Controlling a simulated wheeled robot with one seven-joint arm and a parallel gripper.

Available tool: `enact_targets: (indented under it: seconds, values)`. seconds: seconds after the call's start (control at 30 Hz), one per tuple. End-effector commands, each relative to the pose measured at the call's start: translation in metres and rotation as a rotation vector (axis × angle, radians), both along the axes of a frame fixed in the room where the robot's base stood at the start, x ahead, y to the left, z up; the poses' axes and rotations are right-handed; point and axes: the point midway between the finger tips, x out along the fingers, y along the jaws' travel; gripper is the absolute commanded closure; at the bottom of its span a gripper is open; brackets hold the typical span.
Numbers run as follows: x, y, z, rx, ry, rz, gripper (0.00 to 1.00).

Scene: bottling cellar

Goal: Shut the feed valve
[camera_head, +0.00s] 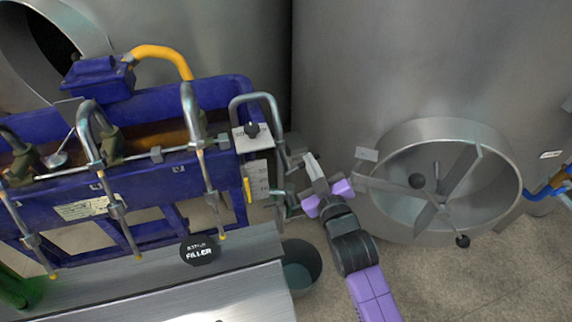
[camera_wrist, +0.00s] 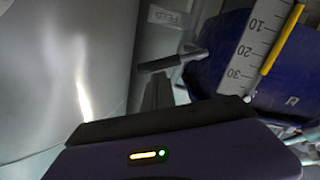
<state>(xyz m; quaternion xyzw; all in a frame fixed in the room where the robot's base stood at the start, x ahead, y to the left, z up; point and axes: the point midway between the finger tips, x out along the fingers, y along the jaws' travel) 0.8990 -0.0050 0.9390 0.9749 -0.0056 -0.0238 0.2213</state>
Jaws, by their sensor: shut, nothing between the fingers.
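The FEED label (camera_wrist: 170,18) shows at the top of the wrist view. Below it is a grey valve lever (camera_wrist: 174,62), lying nearly crosswise and slightly tilted. In the head view, metal fittings (camera_head: 282,193) sit at the lower end of the bent pipe, right of the blue filler; the lever's exact outline is hard to make out there. My gripper (camera_head: 312,164) is just right of these fittings, its fingers shut and empty, pointing up the picture. In the wrist view the closed fingers (camera_wrist: 157,92) end just below the lever; I cannot tell whether they touch it.
The blue filler (camera_head: 120,190) with its spouts stands left, behind a metal bench (camera_head: 170,285). A bucket (camera_head: 302,265) is below the fittings. A tank hatch with a spoked handle (camera_head: 437,192) is close on the right. A scale plate (camera_wrist: 255,45) is beside the lever.

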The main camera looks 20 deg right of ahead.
Motion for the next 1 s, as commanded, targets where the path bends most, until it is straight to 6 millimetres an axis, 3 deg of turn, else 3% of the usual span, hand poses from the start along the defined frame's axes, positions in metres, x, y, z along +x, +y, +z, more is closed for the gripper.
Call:
enact_targets:
  seconds: [0.5,1.0]
  values:
    - [0.000,-0.008,-0.023,0.390,0.001,0.000,1.00]
    - [0.000,-0.008,-0.029,0.498,0.002,0.000,1.00]
